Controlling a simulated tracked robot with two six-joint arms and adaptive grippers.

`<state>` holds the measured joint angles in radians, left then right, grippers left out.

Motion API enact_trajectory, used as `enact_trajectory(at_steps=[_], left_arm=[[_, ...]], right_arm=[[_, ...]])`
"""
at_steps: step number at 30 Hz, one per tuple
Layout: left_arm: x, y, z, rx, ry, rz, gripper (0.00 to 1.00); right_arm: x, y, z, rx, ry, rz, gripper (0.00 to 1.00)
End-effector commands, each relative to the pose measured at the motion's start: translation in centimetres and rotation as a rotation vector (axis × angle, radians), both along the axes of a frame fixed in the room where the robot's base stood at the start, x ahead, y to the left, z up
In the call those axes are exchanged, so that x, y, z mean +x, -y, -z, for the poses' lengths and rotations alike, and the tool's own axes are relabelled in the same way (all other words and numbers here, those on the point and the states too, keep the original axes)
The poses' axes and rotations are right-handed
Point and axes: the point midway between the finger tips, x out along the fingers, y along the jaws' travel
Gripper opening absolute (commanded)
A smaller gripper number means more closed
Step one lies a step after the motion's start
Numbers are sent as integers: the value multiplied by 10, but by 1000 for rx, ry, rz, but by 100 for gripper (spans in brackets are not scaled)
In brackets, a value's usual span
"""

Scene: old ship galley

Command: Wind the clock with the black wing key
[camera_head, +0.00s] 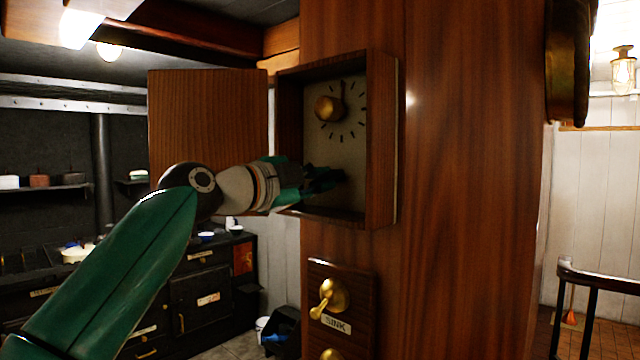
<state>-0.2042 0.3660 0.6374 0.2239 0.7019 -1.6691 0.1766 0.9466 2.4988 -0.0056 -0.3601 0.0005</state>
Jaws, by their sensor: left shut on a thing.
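The clock is a wooden wall case (382,140) on a varnished post, with its door (208,120) swung wide open to the left. Inside is a pale dial (350,150) with dark tick marks and a brass knob (330,108) near its upper middle. My left gripper (330,178) reaches into the case from the left, in front of the lower dial. It is shut on a small dark thing, which fits the black wing key; dark fingers and shadow hide its shape. I cannot tell whether it touches the dial. My right gripper is not in view.
Below the case, a wooden panel has a brass lever (328,298) with a SINK label (337,324). A black stove (200,290) stands behind my left arm. A dark handrail (600,278) is at the right. The open door stands just above my left forearm.

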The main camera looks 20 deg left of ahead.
Motion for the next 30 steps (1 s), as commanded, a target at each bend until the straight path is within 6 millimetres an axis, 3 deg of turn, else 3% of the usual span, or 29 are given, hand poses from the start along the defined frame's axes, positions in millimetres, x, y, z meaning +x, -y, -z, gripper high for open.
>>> enact_trajectory(at_steps=[6,16,24,30], left_arm=[[-2,3,-2,300,122,8,0],[-1,5,1,529,203,14,0],[0,5,4,897,344,15,0],[1,5,5,1026,392,17,0]], right_arm=[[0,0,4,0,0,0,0],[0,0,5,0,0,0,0],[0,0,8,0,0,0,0],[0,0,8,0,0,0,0]])
